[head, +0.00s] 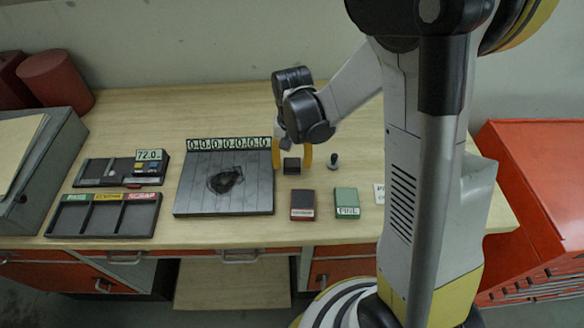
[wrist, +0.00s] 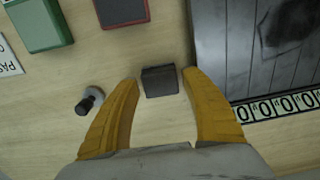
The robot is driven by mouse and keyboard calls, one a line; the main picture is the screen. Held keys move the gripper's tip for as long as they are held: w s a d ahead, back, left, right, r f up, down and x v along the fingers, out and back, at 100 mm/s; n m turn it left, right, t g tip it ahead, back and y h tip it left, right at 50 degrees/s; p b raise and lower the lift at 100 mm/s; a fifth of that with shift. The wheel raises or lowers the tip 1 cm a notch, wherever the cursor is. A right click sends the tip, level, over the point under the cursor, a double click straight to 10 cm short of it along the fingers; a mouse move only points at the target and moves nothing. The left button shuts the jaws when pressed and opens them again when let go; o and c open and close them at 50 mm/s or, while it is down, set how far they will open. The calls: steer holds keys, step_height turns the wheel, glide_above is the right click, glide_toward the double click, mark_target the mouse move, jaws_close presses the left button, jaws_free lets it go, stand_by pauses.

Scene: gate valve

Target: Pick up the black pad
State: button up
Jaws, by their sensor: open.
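The black pad (head: 291,165) is a small dark block on the wooden workbench, right of the grey plank panel. It also shows in the wrist view (wrist: 160,80). My gripper (head: 293,168) is open, with its two yellow fingers on either side of the pad. In the wrist view my gripper (wrist: 160,76) has a fingertip left and right of the pad, with a narrow gap at each side. The pad rests on the bench, and I cannot tell the exact fingertip height.
A dark-handled stamp (head: 334,160) stands close to the right. A red box (head: 303,204) and a green box (head: 347,203) lie in front. The grey panel (head: 224,183) with a number strip (head: 229,143) is close on the left. A three-slot tray (head: 103,215) lies farther left.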

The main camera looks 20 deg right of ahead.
mark_target(297, 162)
steer(key=shift+f, duration=0.4)
steer(key=c, duration=1)
steer(key=shift+o, duration=0.2)
steer(key=shift+r, duration=0.6)
steer(key=r, duration=0.1)
steer(key=r+p, duration=0.1)
steer(key=d+r, duration=0.1)
steer(key=r, duration=0.1)
steer(key=shift+s+p, duration=0.25)
steer(key=shift+p, duration=0.15)
steer(key=s+d+r+p, duration=0.1)
steer(key=s+d+r, duration=0.1)
steer(key=d, duration=0.3)
steer(key=s+d+r+p, duration=0.1)
steer(key=d+r, duration=0.3)
steer(key=d, duration=0.1)
steer(key=shift+s, duration=0.35)
steer(key=shift+o, duration=0.2)
steer(key=shift+a, duration=0.15)
